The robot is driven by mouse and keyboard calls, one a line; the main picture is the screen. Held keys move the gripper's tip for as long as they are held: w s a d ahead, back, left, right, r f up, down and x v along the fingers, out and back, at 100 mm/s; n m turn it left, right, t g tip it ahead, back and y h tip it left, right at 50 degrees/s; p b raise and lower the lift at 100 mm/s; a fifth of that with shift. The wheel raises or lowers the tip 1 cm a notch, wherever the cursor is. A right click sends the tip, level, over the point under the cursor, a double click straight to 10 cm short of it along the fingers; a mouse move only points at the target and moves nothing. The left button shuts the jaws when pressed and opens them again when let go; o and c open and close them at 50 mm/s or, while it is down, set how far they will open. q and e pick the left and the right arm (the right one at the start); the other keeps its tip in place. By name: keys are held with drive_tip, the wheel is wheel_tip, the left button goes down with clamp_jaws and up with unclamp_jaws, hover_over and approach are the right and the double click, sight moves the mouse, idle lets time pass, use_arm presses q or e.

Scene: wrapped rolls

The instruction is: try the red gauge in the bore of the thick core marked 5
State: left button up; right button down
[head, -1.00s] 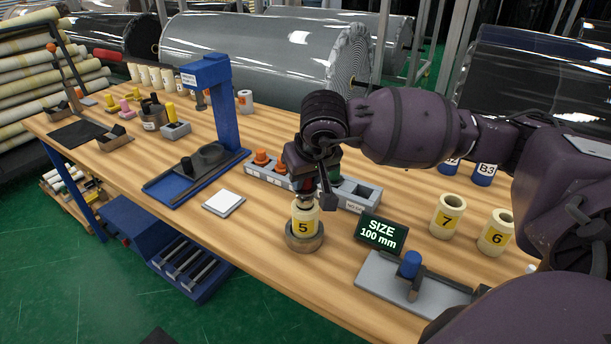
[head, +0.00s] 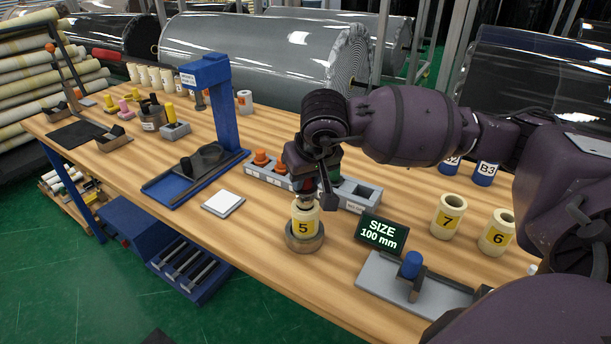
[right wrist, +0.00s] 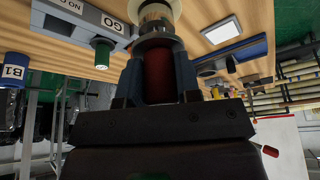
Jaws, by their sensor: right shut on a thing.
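The thick core marked 5 (head: 304,226) stands upright in a round brown holder (head: 304,244) on the table. My right gripper (head: 306,194) is directly above it, pointing down. In the right wrist view my right gripper (right wrist: 158,85) is shut on the red gauge (right wrist: 158,72), with a finger on each side. The gauge's pale flange (right wrist: 158,41) is at the mouth of the core, which also shows there (right wrist: 153,12). The gauge is in line with the bore; how deep it sits is hidden. My left gripper is not in view.
A grey gauge rack (head: 359,196) with orange gauges stands behind the core. A size display (head: 381,233) reads 100 mm. Cores 7 (head: 447,218) and 6 (head: 496,234) stand to the right. A grey fixture with a blue knob (head: 411,265) is in front. A white pad (head: 223,203) lies left.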

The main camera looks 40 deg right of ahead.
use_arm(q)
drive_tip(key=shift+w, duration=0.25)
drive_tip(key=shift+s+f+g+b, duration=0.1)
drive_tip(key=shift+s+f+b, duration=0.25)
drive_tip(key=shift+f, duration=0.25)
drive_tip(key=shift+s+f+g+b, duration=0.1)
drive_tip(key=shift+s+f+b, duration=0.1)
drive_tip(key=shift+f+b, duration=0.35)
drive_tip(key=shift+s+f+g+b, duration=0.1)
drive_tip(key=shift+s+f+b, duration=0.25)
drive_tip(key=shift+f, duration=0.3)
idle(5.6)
